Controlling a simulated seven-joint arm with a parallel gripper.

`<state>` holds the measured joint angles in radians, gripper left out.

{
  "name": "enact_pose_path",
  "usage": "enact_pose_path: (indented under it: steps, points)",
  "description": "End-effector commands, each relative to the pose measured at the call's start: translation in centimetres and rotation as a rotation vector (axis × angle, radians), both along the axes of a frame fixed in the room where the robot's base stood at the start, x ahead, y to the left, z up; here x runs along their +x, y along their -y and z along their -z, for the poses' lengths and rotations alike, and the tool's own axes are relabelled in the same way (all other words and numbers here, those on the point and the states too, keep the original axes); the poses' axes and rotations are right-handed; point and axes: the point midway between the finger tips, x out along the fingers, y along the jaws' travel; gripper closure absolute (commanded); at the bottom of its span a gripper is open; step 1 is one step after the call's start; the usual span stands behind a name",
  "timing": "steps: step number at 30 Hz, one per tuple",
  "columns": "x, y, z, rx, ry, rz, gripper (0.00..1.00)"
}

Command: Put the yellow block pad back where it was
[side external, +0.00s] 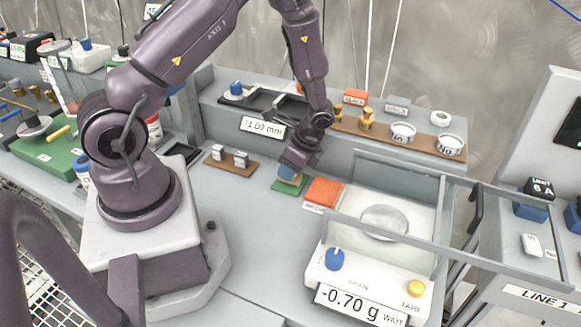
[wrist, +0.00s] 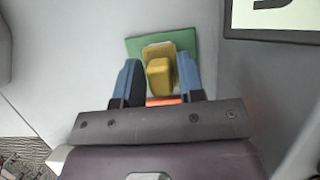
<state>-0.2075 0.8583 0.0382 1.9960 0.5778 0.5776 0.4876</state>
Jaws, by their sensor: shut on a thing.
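The yellow block (wrist: 159,76) shows in the wrist view between the two blue fingers of my gripper (wrist: 160,80). It has a wider yellow part behind its raised middle. It is over a green square pad (wrist: 138,45); I cannot tell whether it touches the pad. In the side view my gripper (side external: 291,174) points down at the green pad (side external: 284,187) on the grey bench, and the fingers hide most of the block. My gripper is shut on the yellow block.
An orange pad (side external: 324,191) lies just right of the green pad, near the balance (side external: 368,268) with its clear-sided frame. A brown strip with small metal blocks (side external: 231,161) is to the left. A raised shelf with a "71.00 mm" display (side external: 262,127) stands behind.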

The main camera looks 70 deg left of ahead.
Motion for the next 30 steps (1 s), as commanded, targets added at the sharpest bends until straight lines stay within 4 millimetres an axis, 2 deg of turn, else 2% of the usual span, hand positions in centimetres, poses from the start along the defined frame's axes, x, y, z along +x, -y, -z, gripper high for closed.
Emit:
enact_pose_path:
  steps: [12, 13, 15, 16, 25, 30]
  points:
    - [0.0, 0.0, 0.7, 0.001, 0.001, 0.0, 0.86]
    - [0.0, 0.0, 0.6, 0.0, 0.001, 0.0, 0.57]
    - [0.0, 0.0, 0.6, 0.0, 0.001, 0.0, 0.41]
    - [0.0, 0.0, 0.6, 0.0, 0.001, 0.0, 0.39]
    - [0.0, 0.0, 0.3, 0.001, 0.002, 0.0, 0.39]
    - [0.7, 0.5, -1.6, 0.001, 0.007, -0.001, 0.39]
